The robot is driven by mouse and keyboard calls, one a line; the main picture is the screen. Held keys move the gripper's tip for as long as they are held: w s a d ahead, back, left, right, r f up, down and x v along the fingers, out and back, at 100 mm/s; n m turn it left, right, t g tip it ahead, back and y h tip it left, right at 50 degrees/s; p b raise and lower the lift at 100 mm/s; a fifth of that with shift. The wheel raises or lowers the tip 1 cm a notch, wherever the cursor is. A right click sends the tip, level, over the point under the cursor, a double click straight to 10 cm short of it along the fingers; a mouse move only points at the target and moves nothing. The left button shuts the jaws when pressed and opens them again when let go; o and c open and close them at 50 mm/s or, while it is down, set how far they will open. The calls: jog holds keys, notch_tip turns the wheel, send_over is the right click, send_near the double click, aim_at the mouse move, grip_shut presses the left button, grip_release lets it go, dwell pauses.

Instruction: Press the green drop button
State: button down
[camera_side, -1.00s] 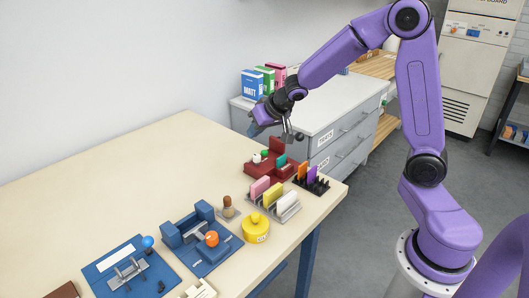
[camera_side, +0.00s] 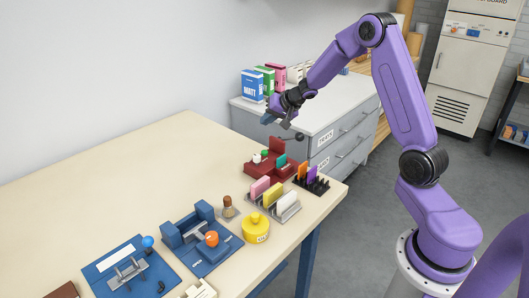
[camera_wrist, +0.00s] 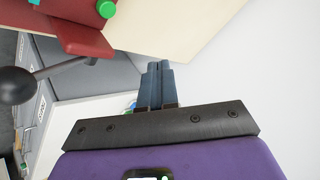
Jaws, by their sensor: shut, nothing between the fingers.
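The green button (camera_side: 265,153) is a small round cap on the dark red press (camera_side: 257,169) at the table's far right corner. In the wrist view the green button (camera_wrist: 107,9) shows at the top edge, partly cut off. My gripper (camera_side: 267,119) is in the air above the button and slightly beyond it, clear of the press. In the wrist view my gripper (camera_wrist: 158,64) has its blue-grey fingers together with nothing between them. A teal card (camera_side: 281,161) stands in the press.
A lever with a black knob (camera_side: 299,137) sticks out from the press; the knob (camera_wrist: 15,86) is large at left in the wrist view. Card racks (camera_side: 290,212) stand in front. A grey cabinet (camera_side: 340,115) with boxes stands behind the table.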

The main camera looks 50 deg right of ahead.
aim_at(267, 152)
jog(key=shift+f, duration=4.4)
jog(key=shift+f, duration=0.4)
jog(key=shift+f, duration=0.5)
jog(key=shift+r, duration=0.9)
